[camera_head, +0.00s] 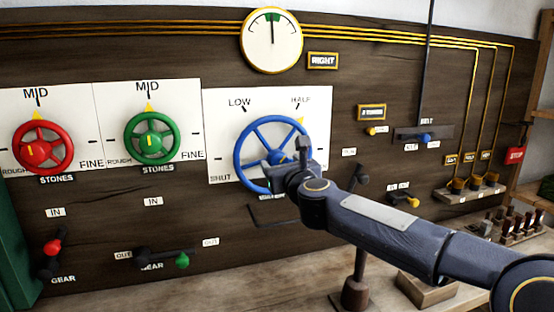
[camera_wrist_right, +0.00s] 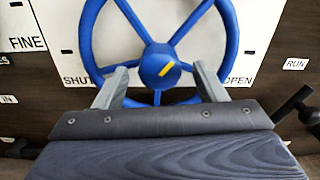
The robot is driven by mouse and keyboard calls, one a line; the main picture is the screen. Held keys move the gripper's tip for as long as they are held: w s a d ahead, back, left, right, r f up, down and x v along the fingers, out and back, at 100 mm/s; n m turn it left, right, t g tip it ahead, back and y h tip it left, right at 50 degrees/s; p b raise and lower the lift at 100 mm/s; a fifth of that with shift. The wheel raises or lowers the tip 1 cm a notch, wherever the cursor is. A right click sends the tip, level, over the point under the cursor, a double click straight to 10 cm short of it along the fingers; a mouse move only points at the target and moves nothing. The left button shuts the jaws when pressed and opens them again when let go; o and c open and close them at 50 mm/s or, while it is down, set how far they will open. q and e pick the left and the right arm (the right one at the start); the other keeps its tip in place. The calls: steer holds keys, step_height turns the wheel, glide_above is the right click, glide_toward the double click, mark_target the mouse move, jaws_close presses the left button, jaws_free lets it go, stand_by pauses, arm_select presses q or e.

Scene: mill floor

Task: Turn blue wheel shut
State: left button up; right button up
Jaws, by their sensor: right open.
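The blue wheel (camera_head: 262,128) is mounted on a white dial plate marked LOW, HALF and SHUT in the head view. A yellow pointer on its rim is at the upper right, near HALF. My right gripper (camera_head: 291,166) is in front of the wheel's lower right part and hides some of it. In the right wrist view the blue wheel (camera_wrist_right: 158,66) shows its hub with a yellow stripe. There my right gripper (camera_wrist_right: 159,72) is open, its fingers apart on either side of the hub. I cannot tell whether they touch the wheel. My left gripper is not in view.
A red wheel (camera_head: 42,147) and a green wheel (camera_head: 151,138) are to the left on the same dark board. A gauge (camera_head: 271,40) is above. Levers and small knobs are below and to the right. A wooden ledge runs along the bottom.

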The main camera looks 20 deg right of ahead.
mark_target(280, 161)
steer(key=shift+w+a+p, duration=0.1)
steer(key=shift+w+p, duration=0.4)
steer(key=shift+w, duration=1.75)
steer(key=shift+c, duration=0.5)
steer(key=c, duration=0.9)
